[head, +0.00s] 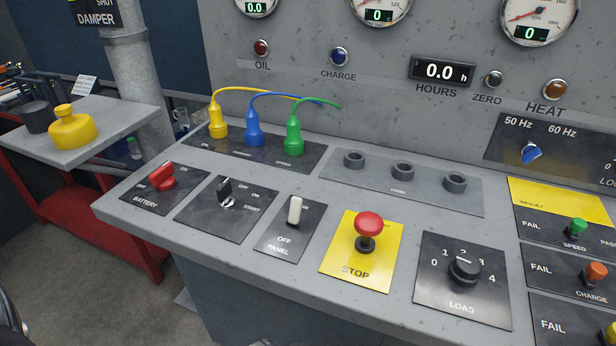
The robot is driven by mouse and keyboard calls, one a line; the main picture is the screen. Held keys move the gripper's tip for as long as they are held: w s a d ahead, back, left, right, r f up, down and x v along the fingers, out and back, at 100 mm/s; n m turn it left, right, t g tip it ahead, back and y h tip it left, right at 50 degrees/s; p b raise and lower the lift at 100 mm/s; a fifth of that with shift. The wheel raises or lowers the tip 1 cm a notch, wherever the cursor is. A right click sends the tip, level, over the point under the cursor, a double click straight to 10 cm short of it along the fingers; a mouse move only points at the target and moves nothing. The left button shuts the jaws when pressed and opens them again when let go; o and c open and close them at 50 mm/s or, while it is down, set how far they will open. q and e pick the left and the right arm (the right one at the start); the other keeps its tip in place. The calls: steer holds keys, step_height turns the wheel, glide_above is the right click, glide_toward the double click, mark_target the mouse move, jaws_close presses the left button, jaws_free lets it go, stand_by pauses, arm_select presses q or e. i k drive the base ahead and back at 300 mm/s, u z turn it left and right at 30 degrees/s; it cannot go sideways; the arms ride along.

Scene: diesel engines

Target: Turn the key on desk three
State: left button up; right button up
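A black key (224,187) stands in a silver barrel on a dark plate (212,218) marked OFF, ON and START. The plate is on the sloped top of a grey desk (190,250), between the red battery switch and the white panel switch. I cannot tell for sure which mark the key points to. No desk number shows in this view. Neither of my grippers is in view.
Near the key are a red battery switch (161,177), white panel switch (295,211), red stop button (369,224) and black load knob (465,271). Yellow (219,121), blue (254,128) and green (293,137) plugs with cables stand behind. A red cart (85,215) is left.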

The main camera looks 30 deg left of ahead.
mark_target(223, 191)
steer(key=z, duration=1.15)
steer(key=k, duration=0.7)
steer(key=u, duration=1.7)
